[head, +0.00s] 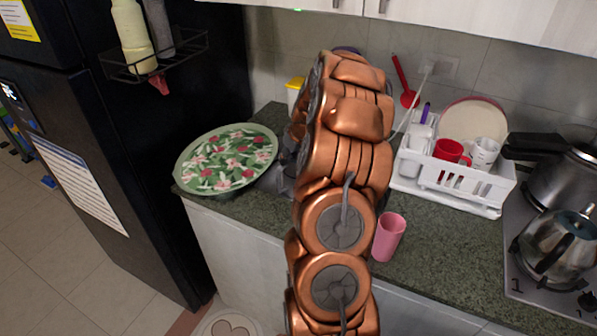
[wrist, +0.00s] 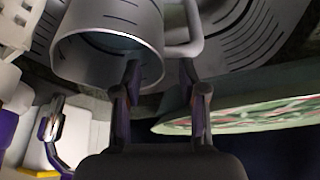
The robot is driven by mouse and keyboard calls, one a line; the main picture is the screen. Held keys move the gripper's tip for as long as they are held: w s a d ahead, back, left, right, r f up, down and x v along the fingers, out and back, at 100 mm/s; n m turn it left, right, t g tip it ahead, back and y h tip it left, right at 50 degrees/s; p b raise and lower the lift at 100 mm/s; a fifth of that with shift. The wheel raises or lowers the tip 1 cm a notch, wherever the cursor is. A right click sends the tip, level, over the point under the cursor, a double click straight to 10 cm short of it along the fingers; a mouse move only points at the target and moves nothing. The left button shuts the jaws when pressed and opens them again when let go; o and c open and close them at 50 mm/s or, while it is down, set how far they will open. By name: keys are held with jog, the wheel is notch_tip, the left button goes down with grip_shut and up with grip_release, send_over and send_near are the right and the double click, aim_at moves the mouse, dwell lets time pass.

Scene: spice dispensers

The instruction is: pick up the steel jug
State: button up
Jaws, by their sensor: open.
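The steel jug (wrist: 75,62) is at the top of the wrist view, its round mouth facing the camera and its handle (wrist: 185,38) on the right. My gripper (wrist: 159,76) is open at the jug's rim. Its left finger overlaps the mouth, and its right finger is just outside the wall, below the handle. I cannot tell whether either finger touches the jug. In the head view my copper-coloured arm hides the gripper, and I cannot make out the jug there.
A green floral tray (head: 226,158) is left of my arm and also close in the wrist view (wrist: 245,114). A pink cup (head: 389,237) stands right of my arm. A white dish rack (head: 465,183), a kettle (head: 556,250) and a pressure cooker (head: 563,185) are farther right.

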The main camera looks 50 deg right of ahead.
aim_at(289, 170)
jog(key=shift+p+x, duration=0.6)
jog(key=shift+x, duration=1.05)
grip_shut()
